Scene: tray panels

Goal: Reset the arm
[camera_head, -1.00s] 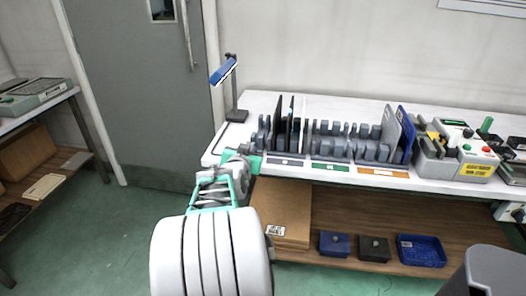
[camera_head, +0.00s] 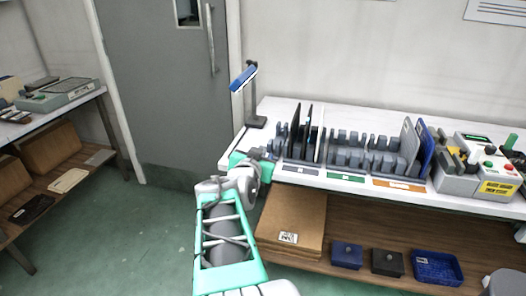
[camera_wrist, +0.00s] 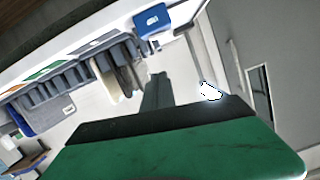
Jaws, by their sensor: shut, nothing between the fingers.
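My arm reaches forward from the bottom of the head view, with its teal and white links toward the front left corner of the table (camera_head: 232,158). My gripper (camera_head: 262,153) is at the far end of the arm, near that corner and close to the left end of the panel rack. Its fingers are small and partly hidden there. In the wrist view a large green part with a black edge fills the bottom, and my gripper's narrow dark fingers (camera_wrist: 156,90) stick up beyond it, shut with nothing held.
The grey rack (camera_head: 350,152) holds black panels (camera_head: 295,130) at left and grey and blue panels (camera_head: 427,148) at right. A blue-headed lamp (camera_head: 243,78) stands behind the gripper. Cardboard (camera_head: 290,220) and small bins (camera_head: 437,267) lie on the lower shelf. Green floor at left is clear.

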